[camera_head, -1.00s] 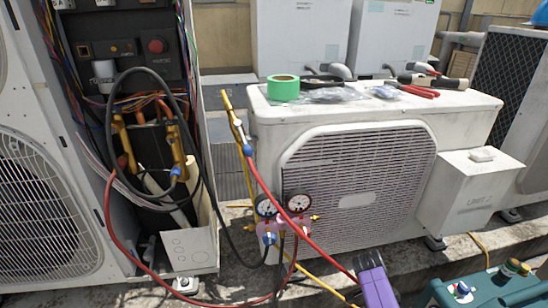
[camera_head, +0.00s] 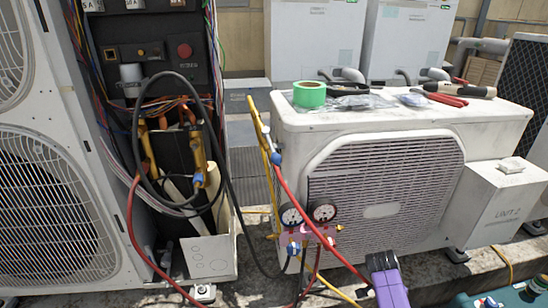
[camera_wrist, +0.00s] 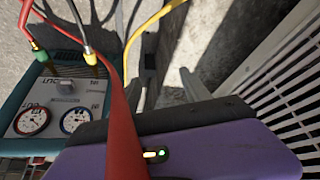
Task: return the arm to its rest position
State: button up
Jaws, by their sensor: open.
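My gripper (camera_wrist: 168,82) shows in the wrist view as two grey fingers standing apart with nothing between them, beyond my purple wrist housing. In the head view my purple wrist (camera_head: 387,280) is low, right of the bottom middle, in front of the outdoor unit (camera_head: 385,190); its fingertips are hard to make out there. A red hose (camera_head: 318,230) runs down from the gauge area towards my wrist. In the wrist view a red hose (camera_wrist: 122,120) crosses very close in front of the camera and over the purple housing.
A gauge manifold (camera_head: 308,228) hangs before the unit. An open electrical cabinet (camera_head: 150,60) with looped hoses stands left. Green tape (camera_head: 309,94) and tools (camera_head: 455,92) lie on the unit. A teal case (camera_head: 510,300) is at the lower right; a teal box with dials (camera_wrist: 60,105) shows in the wrist view.

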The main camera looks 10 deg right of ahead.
jog(key=s+a+r+n+t+y, duration=0.1)
jog(key=s+a+r+n+t, duration=0.55)
jog(key=s, duration=0.25)
jog(key=s+a+r+n+t+y, duration=0.2)
jog(key=s+a+r+n+t, duration=0.3)
jog(key=s+a+r+t, duration=0.3)
jog(key=s+a+r+n+g+y, duration=0.1)
jog(key=s+a+r, duration=0.25)
jog(key=s, duration=0.55)
jog(key=s+a+r, duration=0.2)
jog(key=s+r, duration=0.2)
jog(key=s, duration=0.5)
jog(key=s+a+r+n+g+y, duration=0.15)
jog(key=s+r, duration=0.25)
jog(key=s, duration=0.4)
notch_tip(320, 180, up, 37)
jog(key=m+p, duration=0.1)
jog(key=p, duration=3.6)
jog(key=shift+s+a+t, duration=0.3)
jog(key=shift+s, duration=0.1)
jog(key=shift+f+h, duration=0.1)
jog(key=shift+h, duration=0.15)
